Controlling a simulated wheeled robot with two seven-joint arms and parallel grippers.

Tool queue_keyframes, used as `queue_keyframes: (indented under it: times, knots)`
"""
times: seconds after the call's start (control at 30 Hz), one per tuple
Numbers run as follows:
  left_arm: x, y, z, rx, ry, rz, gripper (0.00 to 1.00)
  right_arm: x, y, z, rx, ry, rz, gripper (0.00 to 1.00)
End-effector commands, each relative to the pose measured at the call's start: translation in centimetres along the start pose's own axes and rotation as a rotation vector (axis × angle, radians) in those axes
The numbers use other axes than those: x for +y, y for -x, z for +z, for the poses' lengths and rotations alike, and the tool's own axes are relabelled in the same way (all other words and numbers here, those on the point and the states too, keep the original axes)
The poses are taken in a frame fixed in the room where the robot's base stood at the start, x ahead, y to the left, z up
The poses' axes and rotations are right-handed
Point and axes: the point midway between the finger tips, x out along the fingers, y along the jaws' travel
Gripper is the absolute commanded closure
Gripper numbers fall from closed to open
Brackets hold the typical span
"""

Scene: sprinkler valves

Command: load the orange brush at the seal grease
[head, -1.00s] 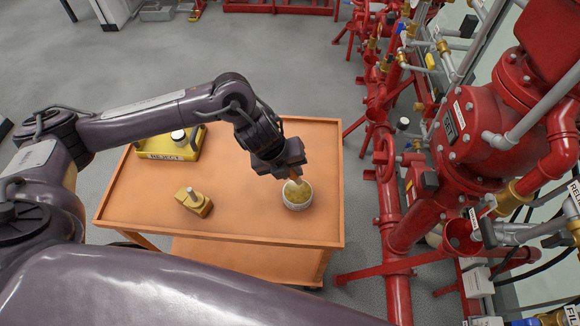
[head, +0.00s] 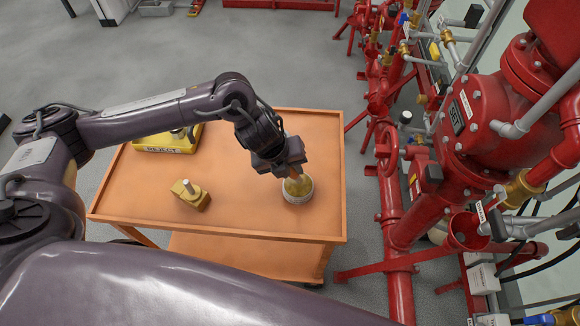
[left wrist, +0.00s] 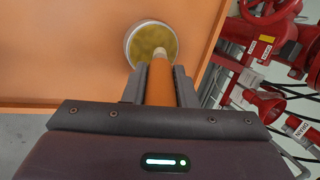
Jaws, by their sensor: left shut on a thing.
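The orange brush (left wrist: 160,82) is held between the fingers of my left gripper (left wrist: 160,80), which is shut on its handle. In the head view my left gripper (head: 291,168) is above the right part of the orange cart, over the tub. The seal grease is a round whitish tub (head: 298,190) of yellow-brown grease; it also shows in the left wrist view (left wrist: 140,45). The brush's pale tip end reaches the tub's opening at its near rim. I cannot tell whether the bristles touch the grease. My right gripper is not in view.
Red pipes and valves (head: 400,215) stand close to the cart's right. The cart's front middle is clear.

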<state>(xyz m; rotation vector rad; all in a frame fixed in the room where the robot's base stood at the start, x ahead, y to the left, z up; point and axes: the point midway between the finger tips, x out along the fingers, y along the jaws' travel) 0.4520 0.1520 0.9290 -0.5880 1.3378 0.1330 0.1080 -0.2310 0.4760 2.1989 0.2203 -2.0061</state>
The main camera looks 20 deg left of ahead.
Motion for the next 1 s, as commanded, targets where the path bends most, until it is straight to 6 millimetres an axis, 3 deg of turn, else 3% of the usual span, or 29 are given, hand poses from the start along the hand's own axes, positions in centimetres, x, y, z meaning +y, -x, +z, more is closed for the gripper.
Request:
queue_keyframes:
  times: [1.0]
  knots:
    - [0.31,-0.94,-0.11,0.0,0.0,0.0,0.98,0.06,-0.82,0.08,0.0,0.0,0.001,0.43]
